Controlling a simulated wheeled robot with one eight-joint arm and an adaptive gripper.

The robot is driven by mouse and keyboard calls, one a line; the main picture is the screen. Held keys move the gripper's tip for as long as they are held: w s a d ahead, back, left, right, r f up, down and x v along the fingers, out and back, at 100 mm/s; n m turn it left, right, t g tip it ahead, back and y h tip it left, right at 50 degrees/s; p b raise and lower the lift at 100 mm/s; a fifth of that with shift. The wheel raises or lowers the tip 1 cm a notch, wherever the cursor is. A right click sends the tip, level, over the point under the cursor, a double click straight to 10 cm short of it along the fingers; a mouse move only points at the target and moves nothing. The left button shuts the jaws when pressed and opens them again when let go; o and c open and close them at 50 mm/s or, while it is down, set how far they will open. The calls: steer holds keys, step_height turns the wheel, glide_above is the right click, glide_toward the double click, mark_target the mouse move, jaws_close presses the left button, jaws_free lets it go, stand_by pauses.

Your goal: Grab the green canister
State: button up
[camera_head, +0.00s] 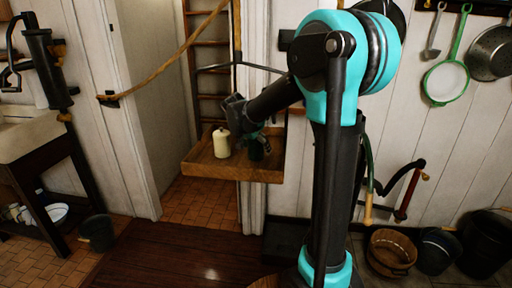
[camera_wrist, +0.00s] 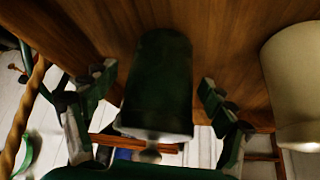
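The green canister (camera_wrist: 158,85) is dark green with a pale rim at one end. In the wrist view it lies between the two fingers of my gripper (camera_wrist: 156,82), with a visible gap on each side. The fingers are apart and do not appear to touch it. In the head view the green canister (camera_head: 257,150) stands on a small wooden shelf (camera_head: 205,167), partly hidden by my gripper (camera_head: 252,136).
A cream canister (camera_head: 221,142) stands left of the green one on the same shelf; it also shows at the right of the wrist view (camera_wrist: 297,80). A rope (camera_head: 172,60) hangs across the doorway. Buckets (camera_head: 437,250) stand on the floor at right.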

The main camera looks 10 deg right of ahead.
steer(key=c, duration=1.6)
steer(key=shift+o, duration=0.2)
steer(key=shift+r, duration=0.1)
